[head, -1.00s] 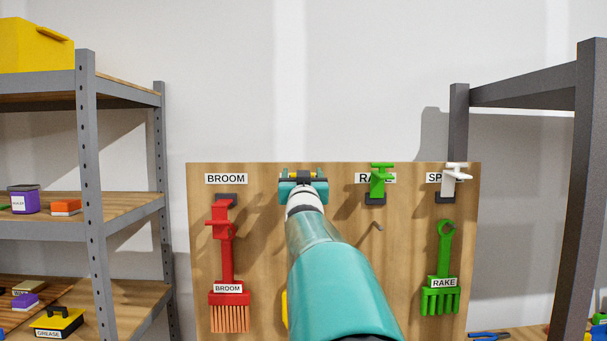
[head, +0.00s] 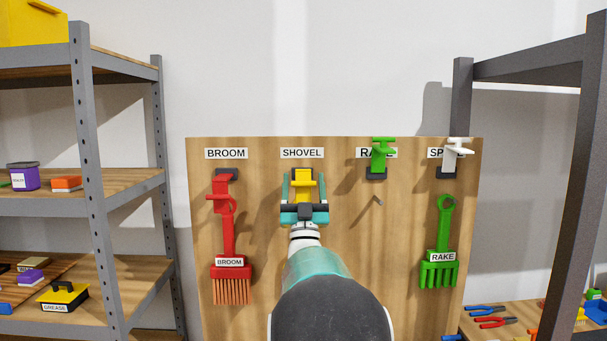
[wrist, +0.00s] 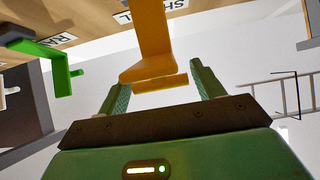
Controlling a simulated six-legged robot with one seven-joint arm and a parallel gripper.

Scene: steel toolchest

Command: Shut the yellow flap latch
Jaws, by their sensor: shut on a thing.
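The yellow flap latch (head: 303,182) is on the pegboard just below the SHOVEL label (head: 302,153). In the wrist view the yellow latch (wrist: 155,72) shows as a plate with a crosspiece at its end. My gripper (head: 303,200) reaches up to it from below, with one teal finger on each side. It is shut on the latch. The fingers also flank it in the wrist view (wrist: 161,92). The latch's lower part and the board beneath it are hidden behind my gripper and arm.
A red latch (head: 221,190) with a red broom (head: 230,262) is to the left. A green latch (head: 382,153) and a white latch (head: 458,149) stick out to the right. A green rake (head: 441,240) hangs on the right. Grey shelves (head: 92,170) stand left.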

